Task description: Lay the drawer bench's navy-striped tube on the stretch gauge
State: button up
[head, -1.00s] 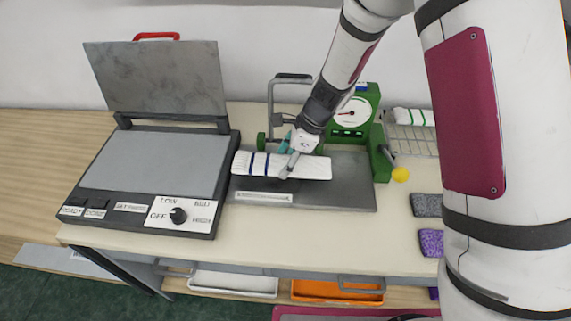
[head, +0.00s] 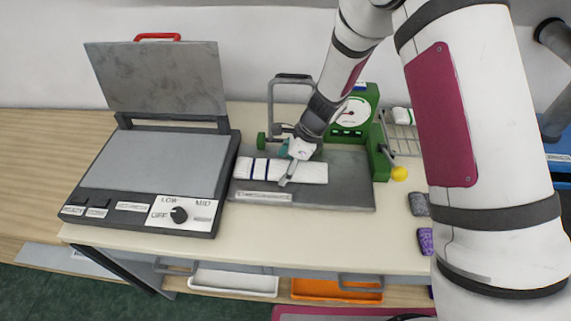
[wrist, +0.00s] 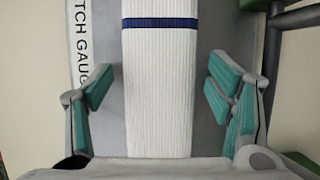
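The white ribbed tube with navy stripes (head: 314,173) lies flat on the grey plate of the stretch gauge (head: 335,196), lengthwise from left to right in the head view. In the wrist view the tube (wrist: 158,90) runs down the middle beside the gauge's lettering, with one navy band showing. My gripper (head: 286,166) is low over the tube's middle. In the wrist view my gripper (wrist: 160,88) is open, its teal-padded fingers on either side of the tube with a gap to each.
A heat press (head: 150,170) with a raised lid stands on the left. The gauge's green dial housing (head: 366,103) and yellow-knobbed lever (head: 399,174) are behind and right. A wire rack (head: 405,140), a grey roll (head: 419,204) and a purple roll (head: 425,240) lie on the right.

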jog(key=shift+d+r, duration=0.1)
jog(key=shift+r, duration=0.35)
jog(key=s+d+r+n, duration=0.2)
jog(key=d+r, duration=0.2)
jog(key=r, duration=0.5)
jog(key=s+d+r+n, duration=0.1)
jog(key=d+r+n, duration=0.15)
jog(key=r, duration=0.75)
jog(key=s+d+r+n+t+h, duration=0.2)
jog(key=s+d+r+n, duration=0.5)
jog(key=s, duration=0.3)
jog(key=s+d+r+n+t+h, duration=0.2)
jog(key=s+d+r+n, duration=0.4)
jog(key=s, duration=0.5)
jog(key=shift+s+d+r+n+t+b, duration=0.35)
jog(key=shift+d+n+t, duration=0.15)
jog(key=shift+d, duration=0.5)
